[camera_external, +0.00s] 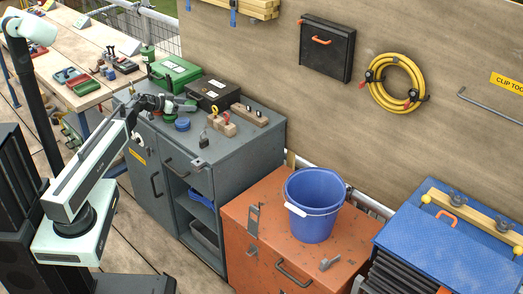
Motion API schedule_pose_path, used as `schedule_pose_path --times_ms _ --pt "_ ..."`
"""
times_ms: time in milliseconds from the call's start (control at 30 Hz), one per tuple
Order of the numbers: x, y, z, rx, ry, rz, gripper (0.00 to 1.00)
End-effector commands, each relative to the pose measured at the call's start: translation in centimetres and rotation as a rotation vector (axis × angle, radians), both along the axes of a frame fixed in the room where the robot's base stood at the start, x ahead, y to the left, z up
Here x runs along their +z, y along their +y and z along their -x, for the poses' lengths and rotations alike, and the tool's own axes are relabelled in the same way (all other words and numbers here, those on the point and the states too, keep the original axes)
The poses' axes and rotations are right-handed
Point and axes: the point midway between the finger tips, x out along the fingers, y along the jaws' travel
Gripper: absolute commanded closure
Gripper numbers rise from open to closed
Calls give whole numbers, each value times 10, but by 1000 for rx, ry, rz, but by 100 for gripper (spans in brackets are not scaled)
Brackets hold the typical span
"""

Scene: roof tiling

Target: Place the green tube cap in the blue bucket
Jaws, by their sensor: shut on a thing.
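The blue bucket (313,205) stands upright on the orange cabinet, its mouth open upward and its pale handle hanging at the front. My gripper (186,104) is over the grey cabinet top, left of and farther back than the bucket. It is shut on a small green piece, which looks like the green tube cap (189,105); the jaws partly hide it. A blue cap (182,124) sits on the cabinet top just below my gripper.
The grey cabinet (240,146) also bears a green case (175,74), a dark case (212,94) and wooden blocks (221,126) with small hardware. A metal bracket (329,264) lies before the bucket on the orange cabinet (262,222). A blue toolbox (430,240) stands right.

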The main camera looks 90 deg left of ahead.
Motion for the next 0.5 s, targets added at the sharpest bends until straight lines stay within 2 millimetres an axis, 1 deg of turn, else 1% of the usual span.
schedule_pose_path --times_ms 167,267,300,333,367,500 --pt "1 0 0 0 0 0 90" --pt "-3 0 0 0 0 0 90" --pt "-1 0 1 0 0 0 35" --pt "-1 0 1 0 0 0 27" --pt "-1 0 1 0 0 0 25" --pt "-1 0 1 0 0 0 25"
